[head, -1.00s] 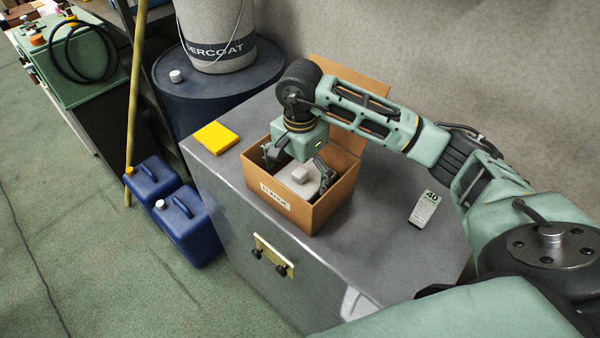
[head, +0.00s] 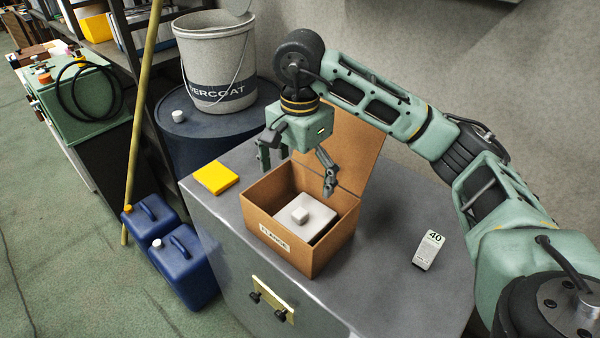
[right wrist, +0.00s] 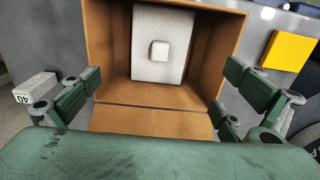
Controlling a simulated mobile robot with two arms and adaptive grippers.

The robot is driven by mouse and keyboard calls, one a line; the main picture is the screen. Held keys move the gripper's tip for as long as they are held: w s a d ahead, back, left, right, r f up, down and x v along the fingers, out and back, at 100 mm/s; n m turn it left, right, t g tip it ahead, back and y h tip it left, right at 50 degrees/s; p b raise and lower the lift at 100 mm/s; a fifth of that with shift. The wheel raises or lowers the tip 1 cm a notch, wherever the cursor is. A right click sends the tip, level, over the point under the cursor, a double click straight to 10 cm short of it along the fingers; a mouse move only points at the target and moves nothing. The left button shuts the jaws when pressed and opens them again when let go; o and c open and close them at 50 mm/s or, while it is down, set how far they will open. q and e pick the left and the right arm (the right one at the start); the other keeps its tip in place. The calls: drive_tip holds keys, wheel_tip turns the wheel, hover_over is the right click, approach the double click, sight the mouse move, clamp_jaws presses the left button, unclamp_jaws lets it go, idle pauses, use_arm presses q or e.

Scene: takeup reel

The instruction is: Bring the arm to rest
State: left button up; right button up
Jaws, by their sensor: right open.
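My right gripper (head: 297,177) is open and empty above the back part of an open cardboard box (head: 278,238) on the grey cabinet. Its two fingers hang apart, and no thing is between them. In the right wrist view the fingers (right wrist: 157,100) stand wide apart on either side of the box (right wrist: 218,62). A white block with a small raised knob (head: 318,224) lies inside the box; it also shows in the right wrist view (right wrist: 145,73). The box's flap (head: 355,150) stands up at the back. My left gripper is not in view.
A grey bucket (head: 210,75) sits on a dark drum (head: 190,139). Blue jugs (head: 184,270) stand on the floor. The grey top (head: 375,290) is bare at front right.

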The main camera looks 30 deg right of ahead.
drive_tip(key=shift+r, duration=0.5)
